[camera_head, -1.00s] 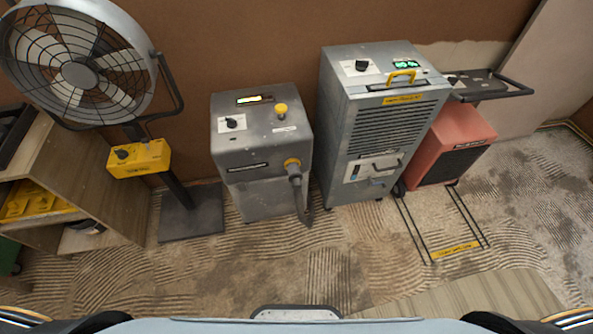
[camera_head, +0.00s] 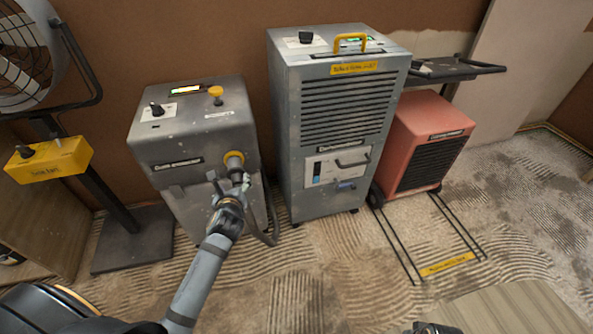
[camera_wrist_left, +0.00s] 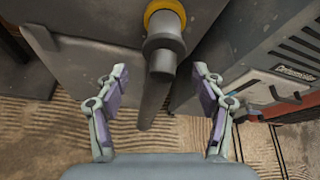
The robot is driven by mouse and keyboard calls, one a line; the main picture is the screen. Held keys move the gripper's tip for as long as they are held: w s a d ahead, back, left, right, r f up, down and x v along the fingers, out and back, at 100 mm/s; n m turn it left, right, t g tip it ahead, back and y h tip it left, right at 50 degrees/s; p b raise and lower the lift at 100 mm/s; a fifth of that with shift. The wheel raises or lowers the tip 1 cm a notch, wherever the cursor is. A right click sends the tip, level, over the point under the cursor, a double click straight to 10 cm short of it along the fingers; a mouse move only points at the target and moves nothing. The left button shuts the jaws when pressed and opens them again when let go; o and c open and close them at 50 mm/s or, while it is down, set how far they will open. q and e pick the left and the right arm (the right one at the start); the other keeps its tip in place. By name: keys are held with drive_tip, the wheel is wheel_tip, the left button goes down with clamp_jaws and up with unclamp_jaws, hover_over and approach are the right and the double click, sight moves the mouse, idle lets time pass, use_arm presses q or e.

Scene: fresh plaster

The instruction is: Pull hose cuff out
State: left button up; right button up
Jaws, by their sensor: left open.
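The grey hose cuff (camera_wrist_left: 162,55) sits in a yellow ring port (camera_wrist_left: 164,12) on the front of the grey dust extractor (camera_head: 190,140). A dark hose (camera_wrist_left: 152,103) hangs down from the cuff. In the left wrist view my left gripper (camera_wrist_left: 160,105) is open, with one finger on each side of the hose and apart from it, below the cuff. In the head view the left gripper (camera_head: 232,185) is in front of the port (camera_head: 234,158) and hides most of the cuff. My right gripper cannot be made out; only a small dark part shows at the bottom edge.
A tall grey dehumidifier (camera_head: 345,110) stands close to the right of the extractor. A red unit (camera_head: 422,140) is beyond it. A fan (camera_head: 22,60) with a yellow box (camera_head: 48,160) stands at the left. The ridged floor in front is mostly free.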

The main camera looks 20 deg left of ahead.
sight(234, 172)
use_arm(q)
drive_tip(key=shift+w+a+r+m+t, duration=0.15)
drive_tip(key=shift+w+r+m, duration=0.1)
drive_tip(key=shift+r, duration=0.2)
drive_tip(key=shift+w+d+r+m+t, duration=0.15)
drive_tip(key=shift+r+m, duration=0.1)
drive_tip(key=shift+r, duration=0.15)
drive_tip(key=b+x, duration=0.1)
drive_tip(key=x, duration=0.2)
drive_tip(key=shift+a+f+b, duration=0.15)
drive_tip(key=shift+a+b, duration=0.05)
drive_tip(key=shift+b, duration=0.2)
drive_tip(key=b+x, duration=0.1)
drive_tip(key=x, duration=0.5)
drive_tip(key=shift+w+a+b, duration=0.2)
drive_tip(key=shift+w+b, duration=0.05)
drive_tip(key=shift+b, duration=0.15)
use_arm(e)
drive_tip(key=shift+w+a+r+t+y, duration=0.1)
drive_tip(key=shift+a+r+t+y, duration=0.1)
drive_tip(key=shift+a+t, duration=0.25)
drive_tip(key=shift+w+a+r+t+y, duration=0.1)
drive_tip(key=shift+a+t+y, duration=0.15)
drive_tip(key=shift+a, duration=0.25)
